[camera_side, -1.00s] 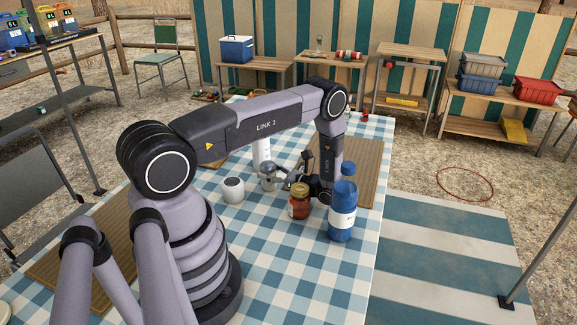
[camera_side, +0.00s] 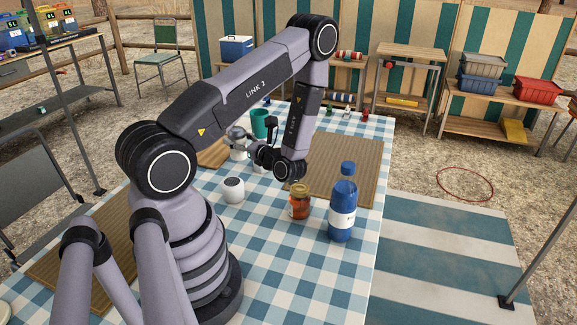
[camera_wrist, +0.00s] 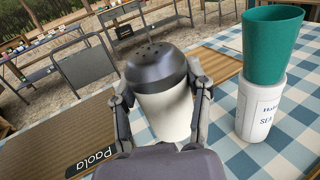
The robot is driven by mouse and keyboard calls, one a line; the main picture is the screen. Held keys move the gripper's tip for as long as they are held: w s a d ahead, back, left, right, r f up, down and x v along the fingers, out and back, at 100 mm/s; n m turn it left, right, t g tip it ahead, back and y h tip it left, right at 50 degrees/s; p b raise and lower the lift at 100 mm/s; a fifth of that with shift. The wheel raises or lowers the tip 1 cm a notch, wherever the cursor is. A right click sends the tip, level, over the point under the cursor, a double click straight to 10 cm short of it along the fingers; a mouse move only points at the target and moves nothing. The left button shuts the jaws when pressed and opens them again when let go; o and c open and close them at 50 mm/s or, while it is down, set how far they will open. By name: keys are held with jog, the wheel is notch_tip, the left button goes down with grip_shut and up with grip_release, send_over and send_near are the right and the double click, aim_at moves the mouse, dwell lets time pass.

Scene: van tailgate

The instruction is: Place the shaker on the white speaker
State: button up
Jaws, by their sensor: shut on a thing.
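My gripper (camera_wrist: 161,95) is shut around the sides of the shaker (camera_wrist: 165,112), which has a dark domed top with holes and a pale body. The side view shows the shaker (camera_side: 237,152) roughly upright and raised, with my gripper (camera_side: 246,143) reaching it from the right. The white speaker (camera_side: 233,190), a small rounded white cylinder with a dark top face, stands on the checked table in front of the shaker in the side view. I do not make out the speaker in the wrist view.
A green cup (camera_wrist: 271,38) sits on a white labelled container (camera_wrist: 258,105), right of the shaker in the wrist view. An amber jar (camera_side: 299,202) and a blue bottle (camera_side: 342,210) stand right of the speaker. A woven mat (camera_side: 345,165) lies behind them.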

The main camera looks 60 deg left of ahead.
jog(key=s+m+t, duration=0.1)
jog(key=s, duration=0.1)
send_over(232, 181)
jog(key=shift+t+y, duration=0.3)
jog(key=shift+t, duration=0.1)
jog(key=shift+d+f, duration=0.1)
jog(key=shift+f, duration=3.3)
jog(key=shift+f, duration=0.15)
jog(key=o, duration=1.2)
